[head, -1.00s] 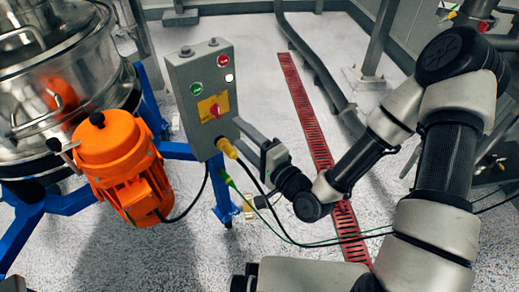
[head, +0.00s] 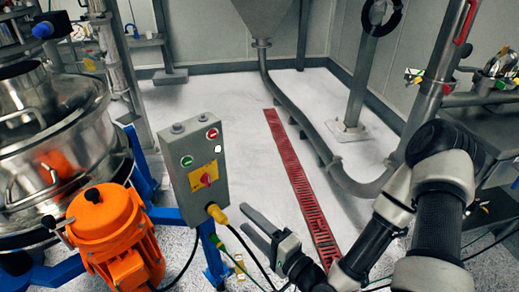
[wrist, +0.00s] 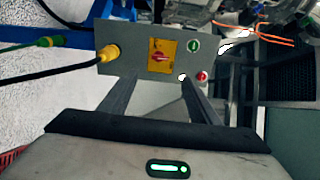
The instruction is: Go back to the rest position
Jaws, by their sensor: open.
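My gripper (head: 257,228) is open and empty in the head view, with its two fingers pointing up and left toward the grey control box. It is to the right of the box's lower edge and appears apart from it. In the wrist view my gripper (wrist: 158,97) shows two spread fingers with the box between and beyond them. The control box (head: 181,157) has a green button, a red button, a small white light and a red rotary switch on a yellow plate. The same box also shows in the wrist view (wrist: 128,62).
The steel sifter (head: 75,140) and its orange motor (head: 110,240) stand at left on a blue frame. A yellow plug (head: 217,214) with cables hangs under the box. A red floor grate (head: 290,175) and a grey pipe (head: 310,130) run behind my arm. Open floor (head: 215,100) lies beyond the box.

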